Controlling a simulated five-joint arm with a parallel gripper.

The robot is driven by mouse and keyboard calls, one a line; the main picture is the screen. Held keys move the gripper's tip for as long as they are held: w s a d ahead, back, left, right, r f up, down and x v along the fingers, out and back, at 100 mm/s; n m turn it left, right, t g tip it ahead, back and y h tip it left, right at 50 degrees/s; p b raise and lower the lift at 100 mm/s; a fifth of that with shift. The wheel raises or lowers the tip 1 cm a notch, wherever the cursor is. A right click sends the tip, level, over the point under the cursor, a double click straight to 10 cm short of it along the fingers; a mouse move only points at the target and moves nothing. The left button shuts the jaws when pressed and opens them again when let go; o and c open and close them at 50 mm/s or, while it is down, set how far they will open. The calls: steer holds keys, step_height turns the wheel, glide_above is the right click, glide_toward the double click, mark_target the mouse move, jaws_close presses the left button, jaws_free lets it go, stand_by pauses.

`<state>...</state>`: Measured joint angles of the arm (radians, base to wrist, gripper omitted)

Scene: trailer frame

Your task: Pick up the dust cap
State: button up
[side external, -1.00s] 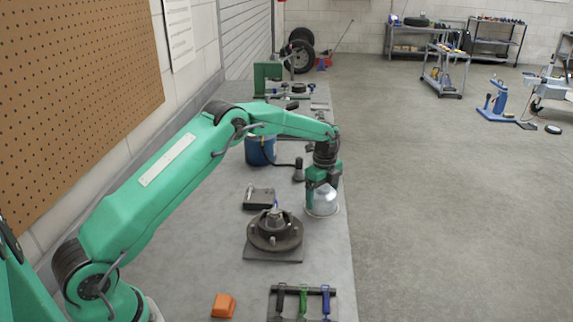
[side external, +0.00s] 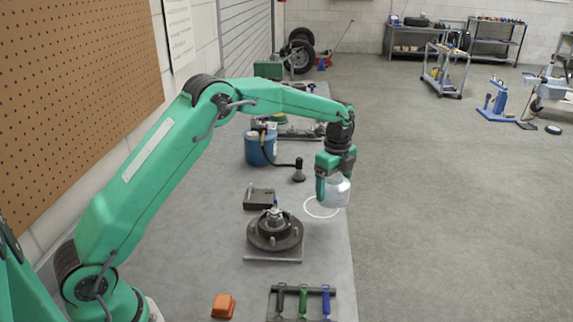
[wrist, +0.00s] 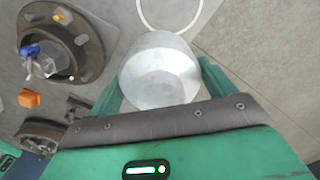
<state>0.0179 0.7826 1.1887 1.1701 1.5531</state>
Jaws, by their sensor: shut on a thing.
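The dust cap (side external: 334,190) is a silvery metal cup. My gripper (side external: 334,178) is shut on it and holds it above the bench, near the bench's right edge. In the wrist view the dust cap (wrist: 160,72) sits between the two green fingers of my gripper (wrist: 160,88), and I see its round, pale face. A white ring marked on the bench (side external: 321,207) lies bare just below and left of the cap. The ring also shows partly in the wrist view (wrist: 188,28).
A dark hub (side external: 274,232) with studs stands on a plate left of the cap. Behind it are a black box (side external: 259,199), a small dark funnel-like part (side external: 299,173) and a blue canister (side external: 260,147). An orange block (side external: 223,306) and a tool rack (side external: 302,303) lie at the front.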

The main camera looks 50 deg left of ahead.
steer(key=shift+s+d+r, duration=0.3)
steer(key=shift+d+r, duration=0.15)
steer(key=shift+d, duration=0.2)
steer(key=shift+s+d+r, duration=0.35)
steer(key=shift+d+r, duration=0.05)
steer(key=shift+d, duration=0.3)
steer(key=shift+s+d+r, duration=0.3)
steer(key=shift+d+r, duration=0.15)
steer(key=shift+d, duration=0.2)
steer(key=shift+s+a, duration=0.1)
steer(key=shift+s+a+r, duration=0.3)
steer(key=shift+s+a, duration=0.05)
steer(key=shift+s, duration=0.05)
step_height(320, 180, up, 3)
glide_above(275, 209)
steer(key=shift+w, duration=0.2)
steer(key=shift+s, duration=0.25)
steer(key=shift+f, duration=0.25)
steer(key=shift+f, duration=3)
steer(key=shift+f, duration=0.2)
